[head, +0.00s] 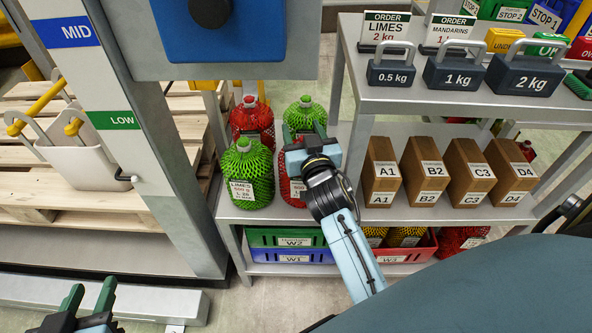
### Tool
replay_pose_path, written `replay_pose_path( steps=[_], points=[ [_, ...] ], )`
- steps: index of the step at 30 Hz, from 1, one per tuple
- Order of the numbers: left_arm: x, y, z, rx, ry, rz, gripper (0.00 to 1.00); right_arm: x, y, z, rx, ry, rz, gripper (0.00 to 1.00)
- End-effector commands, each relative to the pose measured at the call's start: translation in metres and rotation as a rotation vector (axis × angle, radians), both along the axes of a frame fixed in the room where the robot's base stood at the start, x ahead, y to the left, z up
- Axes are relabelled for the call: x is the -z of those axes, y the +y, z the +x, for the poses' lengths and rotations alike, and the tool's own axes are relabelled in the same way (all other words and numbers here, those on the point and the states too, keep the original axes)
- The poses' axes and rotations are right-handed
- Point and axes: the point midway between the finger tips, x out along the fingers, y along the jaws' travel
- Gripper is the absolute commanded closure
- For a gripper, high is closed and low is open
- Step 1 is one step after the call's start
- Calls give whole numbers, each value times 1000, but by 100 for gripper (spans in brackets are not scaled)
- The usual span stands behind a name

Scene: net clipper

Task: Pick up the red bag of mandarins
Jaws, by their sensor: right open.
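Two red net bags and two green net bags stand on the left end of the middle shelf. One red bag (252,119) is at the back left, behind a green bag (247,173) labelled limes. The other red bag (285,184) is at the front right, mostly hidden by my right gripper. A second green bag (303,112) stands behind that one. My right gripper (303,133) is open, over the front right red bag; whether it touches the bag cannot be told. My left gripper (91,291) is open and empty at the bottom left, far from the bags.
Several brown boxes (382,171) stand on the shelf (335,208) to the right. Weights (455,72) stand on the upper shelf. Green, blue and red bins (290,257) are below. A grey post (150,150) rises left of the bags, with a white hooked holder (80,160).

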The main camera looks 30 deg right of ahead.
Motion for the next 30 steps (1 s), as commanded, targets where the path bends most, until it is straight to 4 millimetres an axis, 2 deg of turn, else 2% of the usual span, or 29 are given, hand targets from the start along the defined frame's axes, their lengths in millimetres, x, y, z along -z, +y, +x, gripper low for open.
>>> replay_pose_path(
  steps=[9,21,30],
  points=[
    [-3,-1,1,2,-19,-5,64,0,-3,1,3,0,2,46],
    [-3,-1,1,2,-17,-5,64,0,-2,1,3,1,1,99],
    [-2,-1,1,2,-16,-5,64,-2,-2,1,2,-4,1,100]
  ],
)
